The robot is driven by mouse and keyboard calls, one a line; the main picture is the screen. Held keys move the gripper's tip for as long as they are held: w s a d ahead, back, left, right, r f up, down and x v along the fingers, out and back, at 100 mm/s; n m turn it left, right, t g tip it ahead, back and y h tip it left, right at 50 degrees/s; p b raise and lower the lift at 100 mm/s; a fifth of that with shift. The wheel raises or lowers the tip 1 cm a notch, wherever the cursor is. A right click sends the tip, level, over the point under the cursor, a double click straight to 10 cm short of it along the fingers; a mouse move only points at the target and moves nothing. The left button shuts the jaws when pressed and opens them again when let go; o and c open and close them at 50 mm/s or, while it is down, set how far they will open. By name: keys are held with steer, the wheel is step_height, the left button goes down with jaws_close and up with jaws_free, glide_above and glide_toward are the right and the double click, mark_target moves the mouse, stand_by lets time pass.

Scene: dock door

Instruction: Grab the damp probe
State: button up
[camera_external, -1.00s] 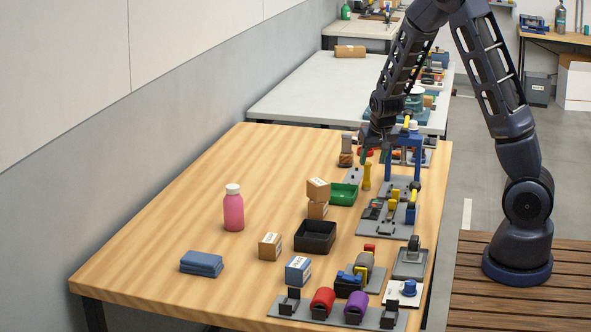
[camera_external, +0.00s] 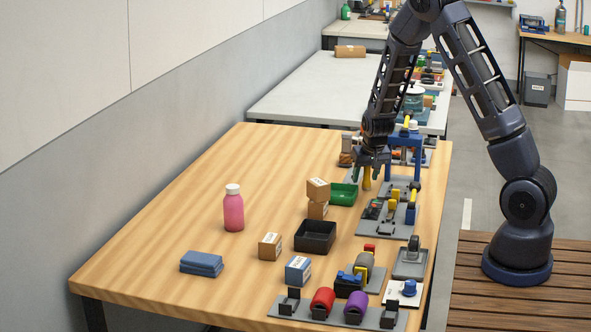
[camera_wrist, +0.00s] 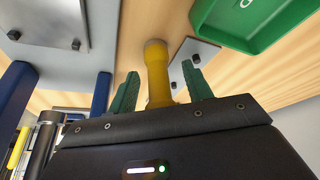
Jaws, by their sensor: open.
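A yellow, post-like object (camera_external: 367,184) stands upright on the wooden table, beside the green tray; I take it to be the damp probe, though no label shows. My gripper (camera_external: 368,174) points down over it, and its body hides the upper part. In the wrist view the yellow object (camera_wrist: 158,78) lies between the two green fingers of my gripper (camera_wrist: 159,72). The fingers are open, one on each side, with visible gaps to it.
A green tray (camera_external: 343,194) is close by, with stacked cardboard boxes (camera_external: 318,188) beside it. A blue frame (camera_external: 404,142) stands just right of my gripper. A black tray (camera_external: 315,236) and a pink bottle (camera_external: 233,209) are nearer. The table's left side is mostly clear.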

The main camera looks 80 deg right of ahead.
steer(key=shift+c, duration=0.2)
steer(key=c, duration=1)
